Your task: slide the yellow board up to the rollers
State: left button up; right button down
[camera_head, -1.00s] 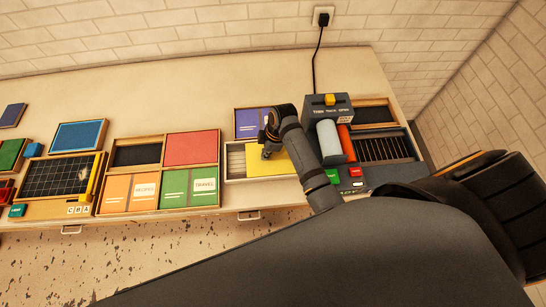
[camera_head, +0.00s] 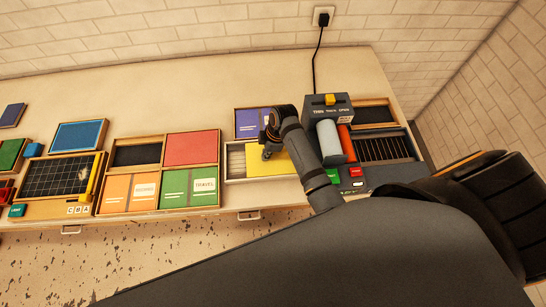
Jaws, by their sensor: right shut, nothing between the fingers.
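The yellow board (camera_head: 268,168) lies flat on a pale tray (camera_head: 236,176) on the bench, just left of the roller machine. The machine carries a pale grey roller (camera_head: 329,143) and a red roller (camera_head: 346,142). My right gripper (camera_head: 267,154) is shut and empty, pointing down at the upper part of the board. I cannot tell whether its tips touch the board. My right forearm hides the board's right edge and the gap to the rollers. My left gripper is not in view.
The machine has a grey box with a yellow switch (camera_head: 330,99), a green button (camera_head: 332,176) and a red button (camera_head: 354,171). A purple panel (camera_head: 252,121) lies behind the tray. Trays with red, orange and green cards (camera_head: 203,185) stand to the left. The bench's back strip is clear.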

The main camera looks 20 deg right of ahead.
aim_at(281, 157)
jog(key=shift+s+d+r+p, duration=0.1)
jog(key=shift+s+d+p, duration=0.05)
jog(key=shift+d+p, duration=0.45)
jog(key=shift+s+d, duration=0.25)
jog(key=shift+d, duration=0.55)
jog(key=shift+d, duration=0.1)
jog(key=shift+s+d+f, duration=0.1)
jog(key=shift+s+d, duration=0.15)
jog(key=shift+d, duration=0.4)
jog(key=shift+s+d+f, duration=0.1)
jog(key=shift+s+d, duration=0.1)
jog(key=shift+d, duration=0.45)
jog(key=shift+d, duration=0.1)
jog(key=shift+s+d, duration=0.2)
jog(key=shift+d, duration=0.35)
jog(key=shift+s+d, duration=0.15)
jog(key=shift+d, duration=0.4)
jog(key=shift+w+r, duration=0.1)
jog(key=shift+r, duration=0.8)
jog(key=a+v, duration=0.1)
jog(key=v, duration=0.5)
jog(key=shift+w+a+r, duration=0.2)
jog(key=shift+r, duration=0.05)
